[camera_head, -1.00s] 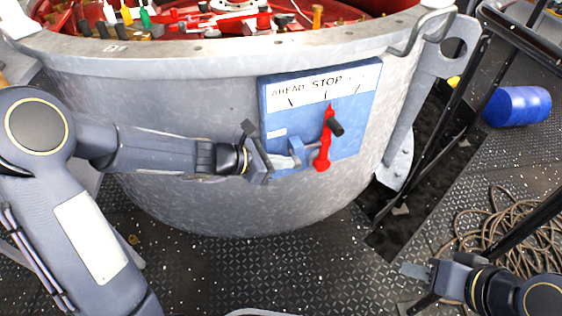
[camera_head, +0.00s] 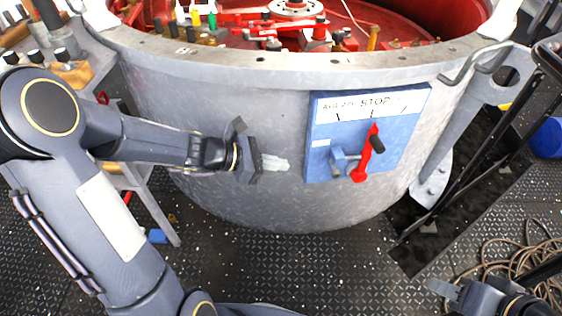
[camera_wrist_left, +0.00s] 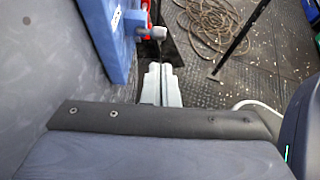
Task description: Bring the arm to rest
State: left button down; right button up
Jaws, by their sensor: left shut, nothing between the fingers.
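My left gripper (camera_head: 276,163) is in front of the grey drum's wall, left of the blue panel and apart from it. Its fingers are together with nothing between them; they also show in the left wrist view (camera_wrist_left: 161,85). The blue panel (camera_head: 325,165) carries a scale reading AHEAD and STOP. Its red lever (camera_head: 368,155) with a black knob points up near the STOP mark. My right gripper (camera_head: 445,290) is at the lower right, only partly in view; its finger opening is unclear. The panel shows at the top of the left wrist view (camera_wrist_left: 118,40).
The large grey drum (camera_head: 240,100) with red machinery inside fills the middle. A bench (camera_head: 95,75) stands at the left. Coiled rope (camera_head: 510,262), dark railings and a blue barrel (camera_head: 548,138) are at the right. Patterned deck lies open below the drum.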

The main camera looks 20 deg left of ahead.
pick_arm(q)
jog(key=shift+s, duration=0.1)
jog(key=s+d+r+m+g+y, duration=0.1)
jog(key=s+r+m+g, duration=0.1)
jog(key=s+r+m, duration=0.6)
jog(key=s+a+f+m+t+y, duration=0.1)
jog(key=s+a+m+y, duration=0.2)
jog(key=s+m, duration=0.45)
jog(key=s+a+f+m+y, duration=0.2)
jog(key=s+m+y, duration=0.1)
jog(key=s+m, duration=0.4)
notch_tip(320, 180, up, 28)
jog(key=w+p, duration=0.1)
jog(key=p, duration=2.7)
jog(key=shift+w, duration=0.1)
